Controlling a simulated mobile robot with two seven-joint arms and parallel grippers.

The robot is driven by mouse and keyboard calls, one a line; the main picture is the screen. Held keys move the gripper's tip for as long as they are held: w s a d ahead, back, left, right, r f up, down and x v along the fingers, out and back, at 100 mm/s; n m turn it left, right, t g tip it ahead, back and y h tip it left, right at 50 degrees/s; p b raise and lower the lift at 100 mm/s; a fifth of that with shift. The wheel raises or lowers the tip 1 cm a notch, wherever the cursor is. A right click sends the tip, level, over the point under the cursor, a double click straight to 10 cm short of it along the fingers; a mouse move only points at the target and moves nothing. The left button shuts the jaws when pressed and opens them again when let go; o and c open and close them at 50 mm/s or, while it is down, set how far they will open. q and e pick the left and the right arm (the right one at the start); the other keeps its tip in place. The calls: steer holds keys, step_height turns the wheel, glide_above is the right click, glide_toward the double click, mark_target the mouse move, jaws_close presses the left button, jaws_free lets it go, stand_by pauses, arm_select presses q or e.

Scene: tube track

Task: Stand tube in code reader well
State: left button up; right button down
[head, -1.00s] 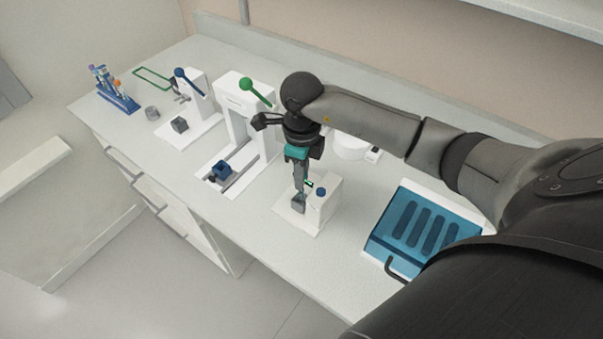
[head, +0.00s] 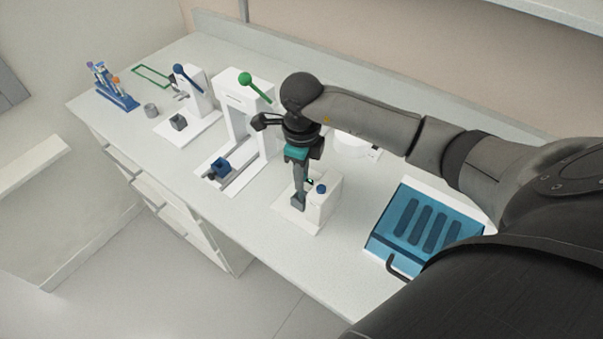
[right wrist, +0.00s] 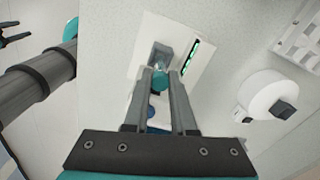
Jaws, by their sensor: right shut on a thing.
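The white code reader (head: 322,203) stands on the bench below my right gripper, with a blue knob on top. In the right wrist view its grey well (right wrist: 161,52) lies just beyond the fingertips, beside a lit green strip. My right gripper (head: 299,201) points down at the well and hides most of it in the head view. It is shut on the tube, whose teal cap (right wrist: 160,78) shows between the fingers. The tube's lower part is hidden, so I cannot tell how deep it sits in the well.
A device with a green-knobbed lever (head: 246,78) and one with a blue-knobbed lever (head: 179,69) stand to the left. A blue tube rack (head: 118,98) is at the far left. A blue-lidded box (head: 398,243) stands right. A round white device (right wrist: 268,94) is behind the reader.

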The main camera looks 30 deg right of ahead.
steer(key=shift+f, duration=0.2)
steer(key=shift+f+b, duration=0.45)
steer(key=shift+b, duration=0.1)
steer(key=c, duration=0.7)
jaws_free()
steer(key=shift+o, duration=0.2)
steer(key=shift+r, duration=0.1)
step_height(320, 180, up, 15)
stand_by(0.4)
